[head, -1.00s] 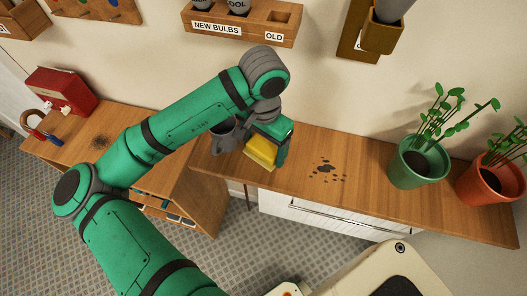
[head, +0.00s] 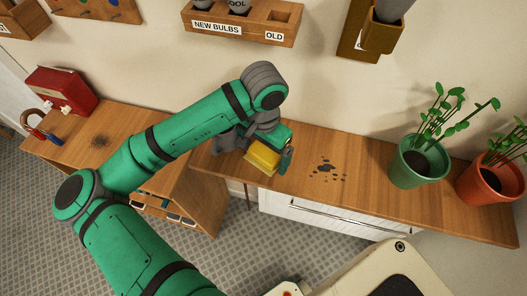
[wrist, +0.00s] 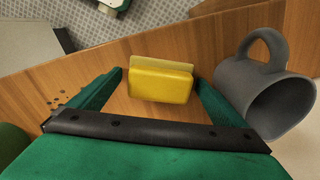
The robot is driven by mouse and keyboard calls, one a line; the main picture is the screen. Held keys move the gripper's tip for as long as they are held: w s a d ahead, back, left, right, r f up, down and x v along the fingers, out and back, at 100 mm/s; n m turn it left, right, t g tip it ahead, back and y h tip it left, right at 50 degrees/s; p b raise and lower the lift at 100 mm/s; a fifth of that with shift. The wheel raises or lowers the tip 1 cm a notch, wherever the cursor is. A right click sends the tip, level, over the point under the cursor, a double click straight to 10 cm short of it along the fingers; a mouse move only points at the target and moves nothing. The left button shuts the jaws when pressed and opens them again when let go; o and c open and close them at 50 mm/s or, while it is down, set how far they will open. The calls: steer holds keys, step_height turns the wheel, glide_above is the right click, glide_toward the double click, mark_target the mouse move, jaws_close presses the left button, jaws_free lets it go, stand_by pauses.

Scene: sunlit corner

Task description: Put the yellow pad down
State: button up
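The yellow pad (head: 262,159) is a small block with a paler layer on one side. It is between the two fingers of my gripper (head: 276,155), just over or on the wooden counter (head: 375,185); I cannot tell if it touches the wood. In the wrist view the pad (wrist: 160,84) lies between the fingertips of my gripper (wrist: 159,76), close against the right one, with at most a thin gap at the left. The gripper looks shut on it.
A grey mug (wrist: 265,95) lies close beside the right finger in the wrist view. Dark crumbs (head: 327,170) are on the counter right of the pad. Green (head: 418,165) and orange (head: 487,180) plant pots stand farther right. The counter's front edge is close.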

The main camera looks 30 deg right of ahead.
mark_target(264, 153)
steer(key=shift+r, duration=0.1)
step_height(264, 153, up, 12)
stand_by(0.5)
steer(key=shift+r, duration=0.1)
stand_by(0.4)
